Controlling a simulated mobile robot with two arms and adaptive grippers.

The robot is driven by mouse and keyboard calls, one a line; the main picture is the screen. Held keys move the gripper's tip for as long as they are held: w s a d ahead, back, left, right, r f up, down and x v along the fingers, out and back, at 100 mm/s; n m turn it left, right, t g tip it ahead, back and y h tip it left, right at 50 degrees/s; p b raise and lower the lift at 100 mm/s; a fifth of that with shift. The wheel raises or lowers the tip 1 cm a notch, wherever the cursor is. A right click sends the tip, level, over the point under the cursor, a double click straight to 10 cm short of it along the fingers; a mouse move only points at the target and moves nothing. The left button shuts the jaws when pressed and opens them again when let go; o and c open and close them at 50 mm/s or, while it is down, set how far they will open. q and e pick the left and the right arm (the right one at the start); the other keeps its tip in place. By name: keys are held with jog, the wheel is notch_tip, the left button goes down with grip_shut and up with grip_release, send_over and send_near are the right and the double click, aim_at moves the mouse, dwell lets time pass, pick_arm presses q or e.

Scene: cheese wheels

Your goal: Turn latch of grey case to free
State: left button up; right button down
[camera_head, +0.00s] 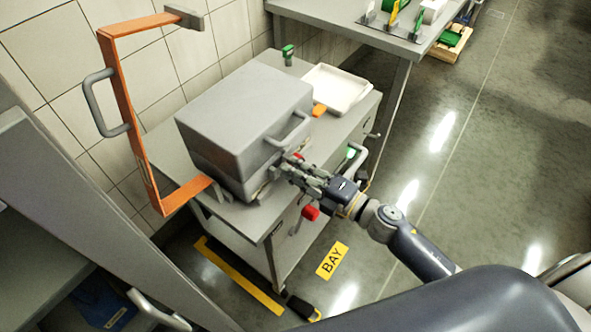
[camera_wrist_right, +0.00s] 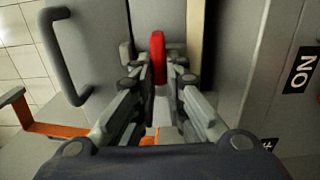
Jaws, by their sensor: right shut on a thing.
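The grey case (camera_head: 240,105) sits closed on a grey cart top, with a grey bar handle (camera_head: 290,130) on its front side. My right gripper (camera_head: 285,166) is at the lower front of the case. In the right wrist view my right gripper (camera_wrist_right: 164,84) has its fingers on both sides of a red latch lever (camera_wrist_right: 157,58) and is shut on it. The case's grey wall and handle (camera_wrist_right: 66,58) stand to the left of the lever there. The latch's base is mostly hidden by the fingers. My left gripper is not in view.
An orange frame with a grey handle (camera_head: 120,95) stands at the case's left. A red knob (camera_head: 310,212) is on the cart's front. Open floor lies right.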

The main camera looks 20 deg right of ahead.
jog(key=shift+f, duration=0.1)
jog(key=c, duration=1.6)
grip_release()
jog(key=shift+c, duration=0.2)
jog(key=shift+s+d, duration=0.1)
jog(key=v, duration=1.1)
jog(key=shift+s+d, duration=0.25)
jog(key=shift+s, duration=0.05)
